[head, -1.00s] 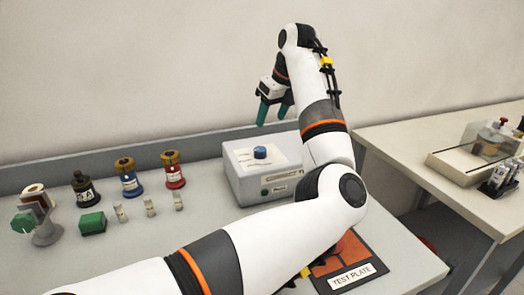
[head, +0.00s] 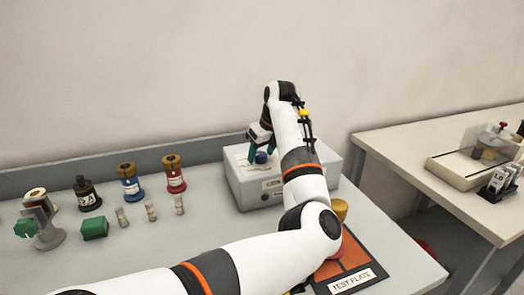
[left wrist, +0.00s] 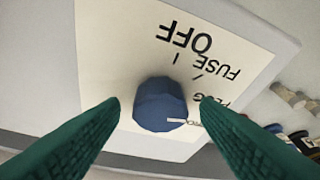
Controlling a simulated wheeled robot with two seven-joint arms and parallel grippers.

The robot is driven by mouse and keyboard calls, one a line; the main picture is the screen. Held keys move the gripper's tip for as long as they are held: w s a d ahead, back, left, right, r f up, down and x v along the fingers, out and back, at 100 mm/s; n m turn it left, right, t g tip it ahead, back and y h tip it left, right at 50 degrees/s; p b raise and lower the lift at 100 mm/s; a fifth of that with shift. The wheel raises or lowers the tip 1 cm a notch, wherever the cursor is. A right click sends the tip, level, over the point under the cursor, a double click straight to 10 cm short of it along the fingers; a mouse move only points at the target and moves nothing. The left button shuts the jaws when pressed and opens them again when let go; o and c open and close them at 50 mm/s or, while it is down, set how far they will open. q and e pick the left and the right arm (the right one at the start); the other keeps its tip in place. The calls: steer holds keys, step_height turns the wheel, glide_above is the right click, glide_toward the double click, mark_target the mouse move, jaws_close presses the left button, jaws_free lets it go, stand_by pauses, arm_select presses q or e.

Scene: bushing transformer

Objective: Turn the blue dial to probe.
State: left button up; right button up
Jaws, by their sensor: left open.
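The blue dial (head: 261,157) sits on the top panel of a light grey box (head: 238,186). In the left wrist view the dial (left wrist: 160,104) is a faceted blue knob with a white pointer line toward the lower right. Contact does not show. My right gripper is not in view.
Bushing-like parts in black, blue (head: 131,184) and red (head: 174,177) stand left of the box, with small vials and a green block (head: 95,227). A test plate (head: 352,271) lies in front, partly behind my arm. A second table (head: 440,145) is at right.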

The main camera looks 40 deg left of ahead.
arm_select(q)
steer(key=c, duration=1)
steer(key=m+b, duration=0.1)
steer(key=m+t+b, duration=0.1)
steer(key=m+b, duration=0.1)
steer(key=shift+s+f+m+h, duration=0.1)
steer(key=shift+f+m+h, duration=0.05)
steer(key=shift+m+h, duration=0.15)
steer(key=shift+s+a+m+t+h+b, duration=0.1)
steer(key=shift+m+t+h+b, duration=0.1)
steer(key=shift+m+t+b, duration=0.6)
steer(key=shift+m+t+h+b, duration=0.15)
steer(key=shift+m+b, duration=0.35)
steer(key=shift+m, duration=0.7)
steer(key=shift+h, duration=0.25)
steer(key=o, duration=1)
